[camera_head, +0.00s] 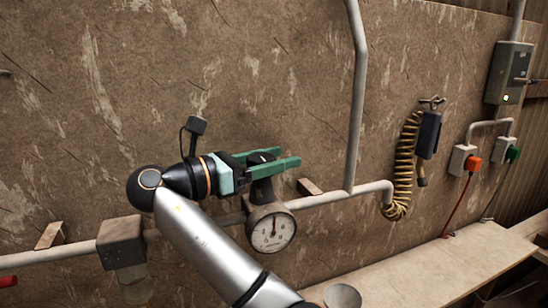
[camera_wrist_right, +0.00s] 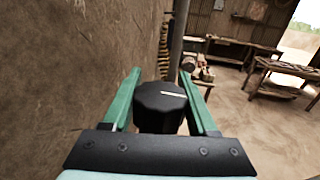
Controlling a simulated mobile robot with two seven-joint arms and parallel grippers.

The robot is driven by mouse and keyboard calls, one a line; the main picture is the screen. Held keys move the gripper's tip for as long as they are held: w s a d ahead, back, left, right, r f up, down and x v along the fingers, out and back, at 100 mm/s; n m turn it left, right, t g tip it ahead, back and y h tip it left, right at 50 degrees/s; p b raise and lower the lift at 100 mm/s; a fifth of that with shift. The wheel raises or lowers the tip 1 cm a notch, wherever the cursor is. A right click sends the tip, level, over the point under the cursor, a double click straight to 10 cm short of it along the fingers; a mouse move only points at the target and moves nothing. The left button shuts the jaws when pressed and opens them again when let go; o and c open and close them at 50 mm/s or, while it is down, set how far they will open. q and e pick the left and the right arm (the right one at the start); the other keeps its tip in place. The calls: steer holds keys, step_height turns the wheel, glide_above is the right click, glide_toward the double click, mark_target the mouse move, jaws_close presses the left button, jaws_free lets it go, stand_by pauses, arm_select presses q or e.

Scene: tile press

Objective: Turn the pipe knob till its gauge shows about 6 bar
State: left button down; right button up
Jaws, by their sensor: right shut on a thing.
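The black pipe knob (camera_head: 262,157) sits on a dark stem above the round white gauge (camera_head: 272,231) on the wall pipe. The gauge's dark needle points roughly straight up; its numbers are too small to read. My right gripper (camera_head: 288,156) comes from the left, its two green fingers shut on the knob from both sides. In the right wrist view, the knob (camera_wrist_right: 160,108) sits between the fingers of my right gripper (camera_wrist_right: 160,73), with a white mark on its top pointing to the right. My left gripper is not in view.
The pipe (camera_head: 350,196) runs along the brown wall, with a square block (camera_head: 121,243) at left. A coiled hose (camera_head: 405,165) hangs at right. A wooden bench (camera_head: 440,266) stands at lower right. In the wrist view, workbenches (camera_wrist_right: 285,68) stand far off.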

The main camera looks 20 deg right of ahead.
steer(key=shift+s+m+g, duration=0.1)
steer(key=shift+m+g, duration=0.4)
steer(key=shift+g, duration=0.2)
steer(key=o, duration=1.1)
